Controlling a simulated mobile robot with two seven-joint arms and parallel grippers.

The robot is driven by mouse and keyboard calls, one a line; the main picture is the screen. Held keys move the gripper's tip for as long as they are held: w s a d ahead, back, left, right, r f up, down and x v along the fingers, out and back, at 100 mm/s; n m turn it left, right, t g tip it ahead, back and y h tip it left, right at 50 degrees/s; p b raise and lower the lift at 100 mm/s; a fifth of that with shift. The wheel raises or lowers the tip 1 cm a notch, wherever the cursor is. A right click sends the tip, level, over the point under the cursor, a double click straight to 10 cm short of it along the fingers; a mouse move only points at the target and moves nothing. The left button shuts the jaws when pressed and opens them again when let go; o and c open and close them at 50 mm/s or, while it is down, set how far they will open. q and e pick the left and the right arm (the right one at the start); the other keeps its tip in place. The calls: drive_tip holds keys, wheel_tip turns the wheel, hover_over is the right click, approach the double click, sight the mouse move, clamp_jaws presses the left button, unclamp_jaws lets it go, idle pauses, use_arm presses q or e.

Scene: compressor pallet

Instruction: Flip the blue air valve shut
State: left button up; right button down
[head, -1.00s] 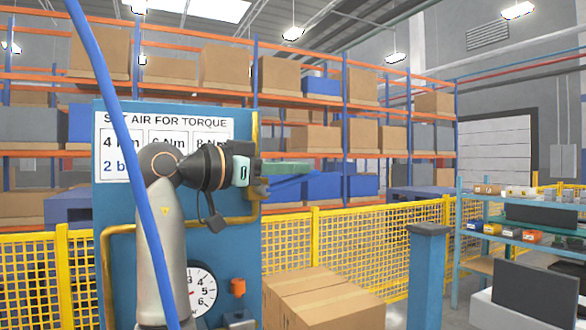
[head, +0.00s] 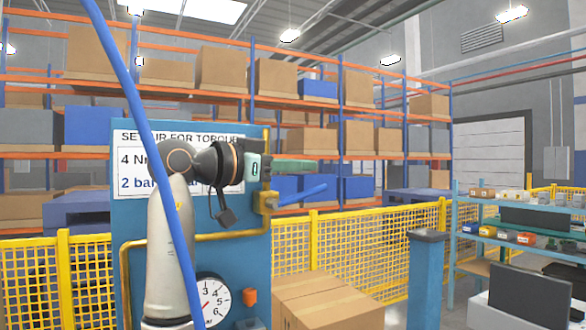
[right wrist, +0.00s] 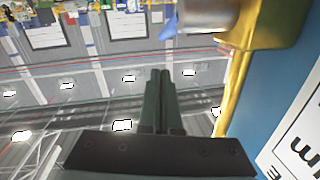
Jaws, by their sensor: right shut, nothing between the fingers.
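The blue valve lever (head: 302,197) sticks out to the right and slightly up from its brass-coloured valve body (head: 268,202). It lies crosswise to the upright yellow pipe at the blue panel's right edge. My right gripper (head: 311,166) has its green fingers shut and empty, pointing right, just above the lever in the head view, with a visible gap. In the right wrist view the shut fingers (right wrist: 161,75) show nothing between them. The valve body (right wrist: 268,22) and a small part of the blue lever (right wrist: 170,26) show at the top there. My left gripper is not in view.
The blue panel (head: 245,265) carries a torque sign (head: 140,160), a pressure gauge (head: 207,306) and yellow pipe (head: 190,237). A blue hose (head: 150,150) crosses in front of my right arm. Cardboard boxes (head: 325,300), a blue post (head: 426,275) and a yellow fence stand to the right.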

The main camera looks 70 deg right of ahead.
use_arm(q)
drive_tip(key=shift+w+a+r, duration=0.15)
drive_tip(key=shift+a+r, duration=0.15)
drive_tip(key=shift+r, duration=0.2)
use_arm(e)
drive_tip(key=w+a+r, duration=0.4)
drive_tip(key=a+r, duration=0.1)
drive_tip(key=a, duration=0.2)
drive_tip(key=shift+w+a+r, duration=0.25)
drive_tip(key=shift+a, duration=0.1)
